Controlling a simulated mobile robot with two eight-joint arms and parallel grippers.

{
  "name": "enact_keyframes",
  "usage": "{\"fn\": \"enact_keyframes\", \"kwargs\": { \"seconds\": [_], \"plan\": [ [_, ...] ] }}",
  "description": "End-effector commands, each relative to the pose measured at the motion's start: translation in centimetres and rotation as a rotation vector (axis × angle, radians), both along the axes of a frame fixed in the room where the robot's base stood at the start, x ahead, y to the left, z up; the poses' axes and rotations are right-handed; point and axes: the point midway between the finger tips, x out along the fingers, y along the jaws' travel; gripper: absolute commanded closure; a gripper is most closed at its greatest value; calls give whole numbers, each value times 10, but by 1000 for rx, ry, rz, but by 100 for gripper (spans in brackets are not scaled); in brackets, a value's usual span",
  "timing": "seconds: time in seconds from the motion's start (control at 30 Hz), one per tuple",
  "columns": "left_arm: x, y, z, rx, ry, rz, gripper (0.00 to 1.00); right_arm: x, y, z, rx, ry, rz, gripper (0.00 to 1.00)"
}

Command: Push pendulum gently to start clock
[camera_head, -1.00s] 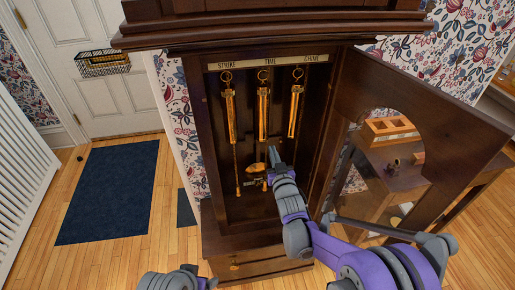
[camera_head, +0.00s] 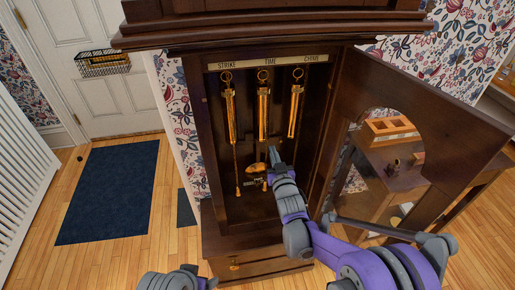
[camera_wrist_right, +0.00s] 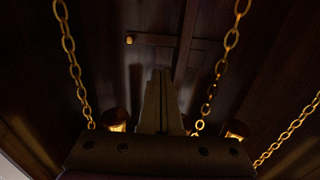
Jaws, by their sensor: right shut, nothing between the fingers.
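The tall dark wooden clock case (camera_head: 212,130) stands open at the centre of the head view. A gold rounded piece, apparently the pendulum bob (camera_head: 256,168), shows low inside it, partly covered by my right arm. My right gripper (camera_head: 257,181) is inside the lower case, close to the bob. I cannot tell whether they touch. The right wrist view shows its dark fingers (camera_wrist_right: 160,88) together, with nothing visible between them. The pendulum is not clearly recognisable there. My left gripper (camera_head: 178,282) is only partly in view at the bottom edge, and its fingers do not show.
Three brass weights (camera_head: 263,112) hang in the case under STRIKE, TIME and CHIME labels. Gold chains (camera_wrist_right: 70,55) flank my fingers in the wrist view. The glazed door (camera_head: 440,125) stands open to the right, close to my arm.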

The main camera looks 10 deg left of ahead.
Motion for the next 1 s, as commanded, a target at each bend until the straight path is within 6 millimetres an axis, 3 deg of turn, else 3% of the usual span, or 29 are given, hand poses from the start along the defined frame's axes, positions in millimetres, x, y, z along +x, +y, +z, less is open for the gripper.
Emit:
{"fn": "enact_keyframes", "kwargs": {
  "seconds": [1.0],
  "plan": [
    [0,0,0,0,0,0,21,43,14,0,0,0,0,100]
  ]
}}
